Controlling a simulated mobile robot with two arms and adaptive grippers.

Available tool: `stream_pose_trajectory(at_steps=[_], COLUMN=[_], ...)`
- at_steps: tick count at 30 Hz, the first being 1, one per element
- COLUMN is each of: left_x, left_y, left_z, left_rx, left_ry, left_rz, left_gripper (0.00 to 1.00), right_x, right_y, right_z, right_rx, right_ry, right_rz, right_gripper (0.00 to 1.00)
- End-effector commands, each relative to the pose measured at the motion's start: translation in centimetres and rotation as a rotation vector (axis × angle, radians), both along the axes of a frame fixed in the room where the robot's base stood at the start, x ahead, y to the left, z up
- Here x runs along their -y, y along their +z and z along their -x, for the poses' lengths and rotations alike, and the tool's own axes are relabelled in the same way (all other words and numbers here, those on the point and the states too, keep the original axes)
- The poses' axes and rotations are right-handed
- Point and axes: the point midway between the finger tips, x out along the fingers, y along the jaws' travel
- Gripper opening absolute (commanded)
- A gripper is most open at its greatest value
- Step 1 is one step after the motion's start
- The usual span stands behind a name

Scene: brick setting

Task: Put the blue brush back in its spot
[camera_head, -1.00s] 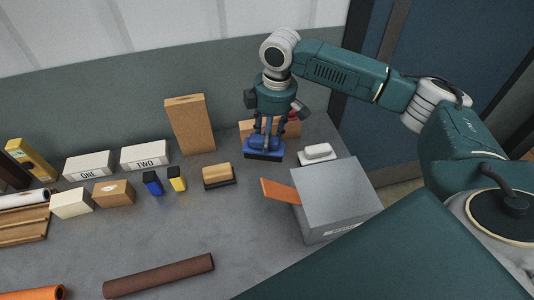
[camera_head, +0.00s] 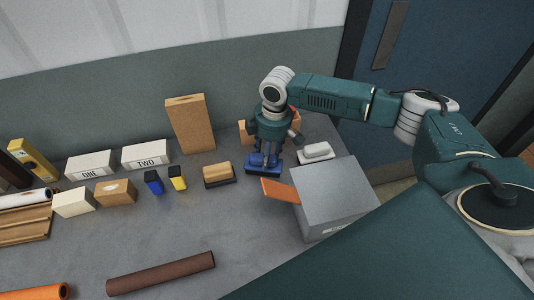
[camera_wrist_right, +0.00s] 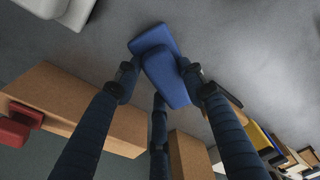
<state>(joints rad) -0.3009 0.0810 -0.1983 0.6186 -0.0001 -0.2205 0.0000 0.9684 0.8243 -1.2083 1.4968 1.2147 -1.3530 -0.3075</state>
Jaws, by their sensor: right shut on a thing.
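The blue brush (camera_head: 263,170) is in my right gripper (camera_head: 265,154). In the head view it is low over the table, between a wooden-handled brush and a white brush; I cannot tell for sure whether it touches the surface. In the right wrist view the blue brush (camera_wrist_right: 163,68) sits between the fingertips (camera_wrist_right: 160,82), which are shut on it. My left gripper is not in view.
The wooden-handled brush (camera_head: 218,175) is to the left and the white brush (camera_head: 317,152) to the right. A grey box (camera_head: 335,200) with an orange flap (camera_head: 281,190) stands in front. An orange-brown block (camera_head: 245,130) is partly hidden behind my gripper. A tall cork-coloured block (camera_head: 190,124) stands at the back.

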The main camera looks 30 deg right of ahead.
Motion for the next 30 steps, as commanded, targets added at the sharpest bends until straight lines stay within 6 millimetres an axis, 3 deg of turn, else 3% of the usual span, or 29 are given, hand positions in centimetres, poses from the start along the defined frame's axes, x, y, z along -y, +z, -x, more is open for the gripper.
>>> stream_pose_trajectory(at_steps=[1, 2, 4, 13, 17, 30], left_x=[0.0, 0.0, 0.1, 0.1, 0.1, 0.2], left_y=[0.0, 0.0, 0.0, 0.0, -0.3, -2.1], left_z=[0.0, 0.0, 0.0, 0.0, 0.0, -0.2], left_rx=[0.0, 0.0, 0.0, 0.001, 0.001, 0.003], left_ry=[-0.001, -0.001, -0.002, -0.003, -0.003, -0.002], left_rz=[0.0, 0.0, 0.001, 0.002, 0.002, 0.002], left_gripper=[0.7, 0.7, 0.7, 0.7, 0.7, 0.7], right_x=[0.0, 0.0, 0.0, 0.0, 0.0, 0.7], right_y=[-0.2, -0.2, -0.2, -0.1, 0.8, 9.5], right_z=[0.0, 0.0, 0.0, 0.0, -0.1, 0.4], right_rx=[-0.001, -0.001, -0.001, 0.0, 0.003, 0.003], right_ry=[0.0, 0.0, 0.0, 0.0, 0.0, 0.0], right_rz=[-0.001, -0.001, -0.001, 0.0, 0.0, 0.0], right_gripper=[0.02, 0.44, 0.58, 0.59, 0.59, 0.59])
